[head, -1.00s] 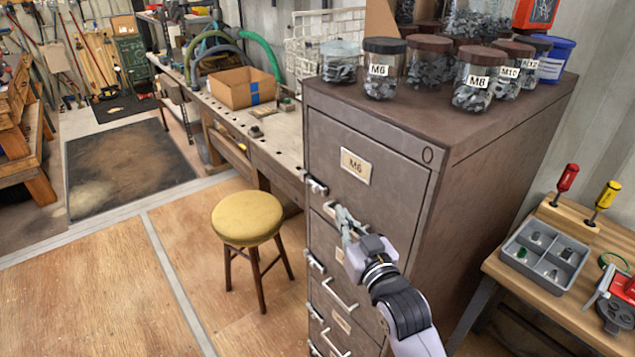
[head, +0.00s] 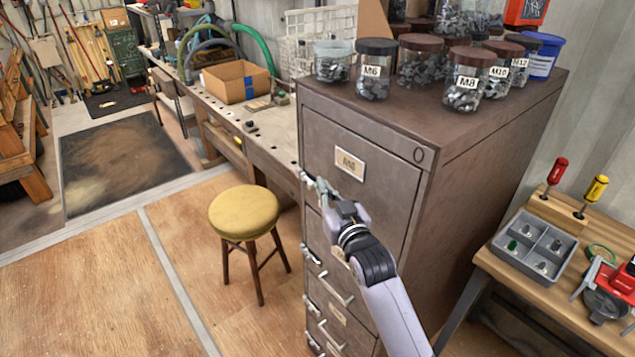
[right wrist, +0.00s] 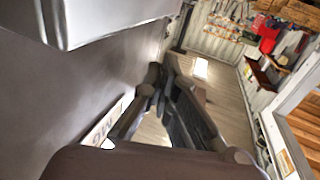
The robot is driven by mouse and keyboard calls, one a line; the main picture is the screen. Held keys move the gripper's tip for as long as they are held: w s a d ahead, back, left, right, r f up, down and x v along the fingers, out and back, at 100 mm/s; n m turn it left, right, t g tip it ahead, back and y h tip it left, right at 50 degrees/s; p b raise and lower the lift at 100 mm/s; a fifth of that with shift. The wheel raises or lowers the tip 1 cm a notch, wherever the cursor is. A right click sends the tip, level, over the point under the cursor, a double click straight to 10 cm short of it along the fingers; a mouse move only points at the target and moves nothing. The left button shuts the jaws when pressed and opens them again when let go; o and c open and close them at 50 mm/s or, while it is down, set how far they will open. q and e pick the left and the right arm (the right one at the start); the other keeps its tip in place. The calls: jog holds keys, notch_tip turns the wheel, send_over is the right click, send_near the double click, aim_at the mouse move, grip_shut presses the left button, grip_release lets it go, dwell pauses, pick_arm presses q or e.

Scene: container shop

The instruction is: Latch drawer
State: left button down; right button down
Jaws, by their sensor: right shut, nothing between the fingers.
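The brown metal filing cabinet (head: 480,190) stands in the middle of the head view. Its top drawer (head: 385,165) looks closed, with a label plate (head: 350,164) on the front. My right gripper (head: 318,184) is shut and empty at the left edge of that drawer front. It covers most of the top drawer's latch there, and I cannot tell whether they touch. In the right wrist view the shut fingers (right wrist: 168,85) point along the drawer front, beside the label (right wrist: 106,124). My left gripper is not in view.
Jars of hardware (head: 465,80) crowd the cabinet top. Lower drawers have protruding handles (head: 335,290) and latches along the left edge. A yellow stool (head: 244,212) and a workbench (head: 270,150) stand to the left. A wooden table with a grey parts tray (head: 535,247) is at the right.

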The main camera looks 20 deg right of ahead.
aim_at(312, 183)
jog(key=shift+w+f+p, duration=0.2)
jog(key=shift+w+f, duration=0.25)
jog(key=shift+w, duration=0.35)
jog(key=shift+w+f+p, duration=0.2)
jog(key=shift+w+f, duration=0.3)
jog(key=shift+w, duration=0.35)
jog(key=shift+w+f+p, duration=0.2)
jog(key=shift+w+f, duration=0.25)
jog(key=shift+w, duration=0.35)
jog(key=shift+a, duration=0.1)
jog(key=shift+w+a+b, duration=0.2)
jog(key=shift+w+b, duration=0.15)
jog(key=shift+w, duration=0.2)
jog(key=shift+w+a, duration=0.15)
jog(key=shift+w, duration=0.25)
